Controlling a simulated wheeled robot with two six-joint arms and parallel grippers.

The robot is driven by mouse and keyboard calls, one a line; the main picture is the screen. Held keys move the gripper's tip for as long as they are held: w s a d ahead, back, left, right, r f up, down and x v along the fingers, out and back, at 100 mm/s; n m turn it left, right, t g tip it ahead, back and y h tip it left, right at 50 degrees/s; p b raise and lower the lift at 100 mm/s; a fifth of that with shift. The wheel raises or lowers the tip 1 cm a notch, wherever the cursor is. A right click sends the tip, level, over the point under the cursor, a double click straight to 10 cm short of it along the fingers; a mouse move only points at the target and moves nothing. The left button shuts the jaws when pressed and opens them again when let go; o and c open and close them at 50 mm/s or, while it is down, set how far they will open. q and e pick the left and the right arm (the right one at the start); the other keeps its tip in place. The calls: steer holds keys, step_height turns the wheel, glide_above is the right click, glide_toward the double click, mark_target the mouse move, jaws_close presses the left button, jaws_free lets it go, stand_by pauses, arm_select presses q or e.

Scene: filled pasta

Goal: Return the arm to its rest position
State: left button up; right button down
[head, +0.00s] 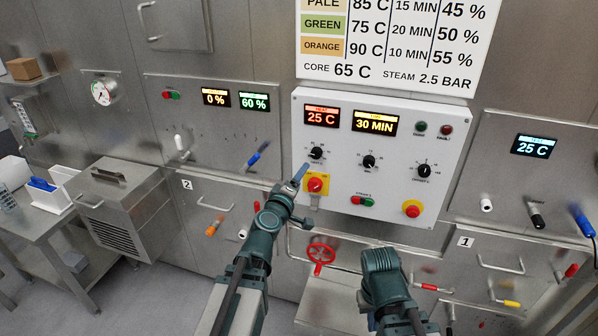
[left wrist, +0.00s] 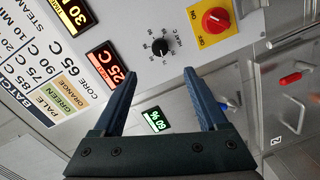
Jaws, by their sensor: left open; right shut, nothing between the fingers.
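My left gripper (head: 300,173) reaches up to the white control panel (head: 388,103). In the left wrist view the left gripper (left wrist: 161,75) is open, its two blue fingers apart with nothing between them. The black temperature dial (head: 316,152) is just beyond the fingertips and also shows in the left wrist view (left wrist: 160,47). The red knob on a yellow plate (head: 316,185) is beside the left fingers. My right arm (head: 382,275) is low in the head view, right of the left arm. My right gripper is shut and empty; its fingers are hard to make out.
A red valve wheel (head: 320,260) and a rail are below the panel, between the arms. A metal cabinet (head: 125,200) stands at left. Open floor lies at lower left.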

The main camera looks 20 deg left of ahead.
arm_select(q)
steer(key=shift+s, duration=0.15)
steer(key=s+d+f+m+g+h, duration=0.3)
steer(key=s+d+f+m+g, duration=0.15)
steer(key=d, duration=0.35)
steer(key=s+d+f+m+g+h, duration=0.2)
steer(key=s+d+f+m+g, duration=0.15)
steer(key=d+f+m, duration=0.4)
steer(key=s+d+f+m+g+y, duration=0.1)
steer(key=s+d+f+m+g, duration=0.1)
steer(key=s+d+f+g, duration=0.4)
steer(key=s+a+f+m+g+y, duration=0.2)
steer(key=s+a+y, duration=0.4)
steer(key=s, duration=0.5)
steer(key=shift+s+a+f+m+g+y, duration=0.15)
steer(key=shift+a+m+g+y, duration=0.25)
steer(key=shift+a+g, duration=0.55)
